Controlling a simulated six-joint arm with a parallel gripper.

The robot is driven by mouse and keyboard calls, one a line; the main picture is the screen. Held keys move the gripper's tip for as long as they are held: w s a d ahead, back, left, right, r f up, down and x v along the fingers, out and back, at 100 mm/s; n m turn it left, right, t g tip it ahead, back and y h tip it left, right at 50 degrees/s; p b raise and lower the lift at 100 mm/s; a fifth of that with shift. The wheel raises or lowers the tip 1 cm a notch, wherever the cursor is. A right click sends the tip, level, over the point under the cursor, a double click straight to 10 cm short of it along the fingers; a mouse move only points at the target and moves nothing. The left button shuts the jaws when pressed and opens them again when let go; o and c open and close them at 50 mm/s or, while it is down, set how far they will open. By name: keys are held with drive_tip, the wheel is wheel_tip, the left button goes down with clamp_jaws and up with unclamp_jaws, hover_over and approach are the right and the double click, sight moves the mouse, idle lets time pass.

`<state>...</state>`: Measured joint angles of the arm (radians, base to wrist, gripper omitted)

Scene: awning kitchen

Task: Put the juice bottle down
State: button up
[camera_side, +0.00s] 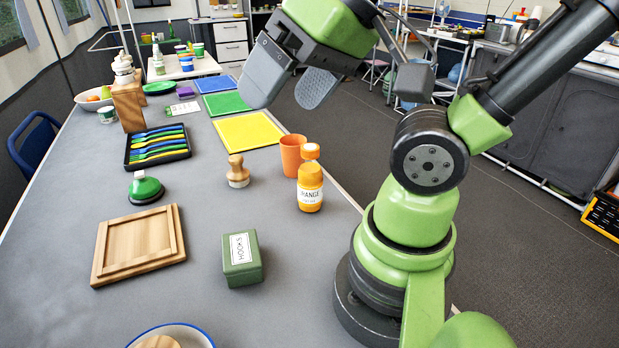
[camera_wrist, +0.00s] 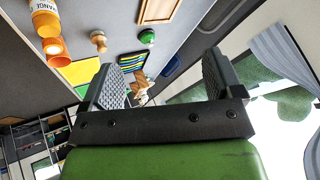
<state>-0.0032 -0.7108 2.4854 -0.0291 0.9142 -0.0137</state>
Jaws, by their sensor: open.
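The juice bottle (camera_side: 310,186) is orange with a white label and an orange cap. It stands upright on the grey table in the side view, close to the table's right edge and my base. It also shows at the upper left of the wrist view (camera_wrist: 45,18), partly cut off by the frame. My gripper (camera_side: 290,88) is raised above the far part of the table, well away from the bottle. Its two fingers are apart with nothing between them, as the wrist view (camera_wrist: 160,85) also shows.
An orange cup (camera_side: 292,154) stands just behind the bottle, and a wooden stamp (camera_side: 237,171) is to its left. A green box (camera_side: 242,260) and a wooden board (camera_side: 138,245) lie nearer. A black tray (camera_side: 158,147) and a yellow mat (camera_side: 248,131) are farther back.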

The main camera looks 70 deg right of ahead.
drive_tip(key=w+d+f+n+g+h, duration=0.6)
drive_tip(key=d+f+n+g, duration=0.15)
drive_tip(key=f+g, duration=0.25)
drive_tip(key=n+g+h, duration=0.3)
drive_tip(key=n+h, duration=0.5)
drive_tip(key=n, duration=0.1)
approach(301, 177)
drive_tip(key=s+d, duration=0.1)
drive_tip(key=d, duration=0.1)
drive_tip(key=x, duration=0.2)
drive_tip(key=f+x, duration=0.1)
drive_tip(key=x, duration=0.2)
drive_tip(key=shift+a, duration=0.3)
drive_tip(key=x, duration=0.5)
drive_tip(key=shift+d+f, duration=0.15)
drive_tip(key=shift+d, duration=0.25)
drive_tip(key=c, duration=1.3)
